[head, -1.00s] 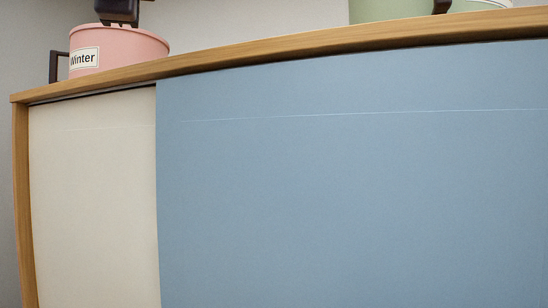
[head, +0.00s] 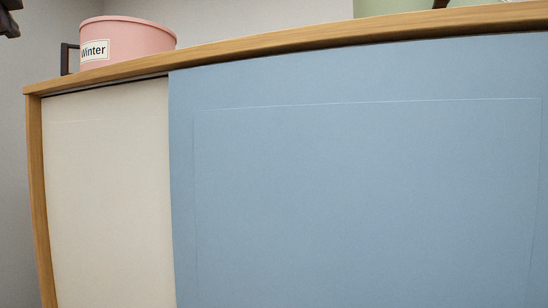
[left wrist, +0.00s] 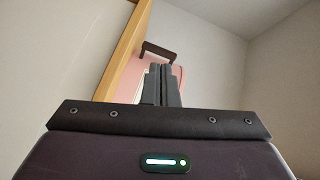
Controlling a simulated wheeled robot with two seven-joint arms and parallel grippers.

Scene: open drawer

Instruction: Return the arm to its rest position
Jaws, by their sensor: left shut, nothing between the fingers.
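My left gripper (left wrist: 160,70) shows in the left wrist view with its dark fingers together and nothing between them. In the head view only a dark part of my left gripper (head: 8,20) shows at the upper left corner, left of the cabinet and apart from it. My right gripper is not in view.
A wooden-topped cabinet (head: 300,42) fills the head view, with a cream panel (head: 105,190) and a large blue panel (head: 360,200). A pink "Winter" container (head: 135,42) with a dark handle stands on its top left. Green containers (head: 390,7) are cut off at the top right.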

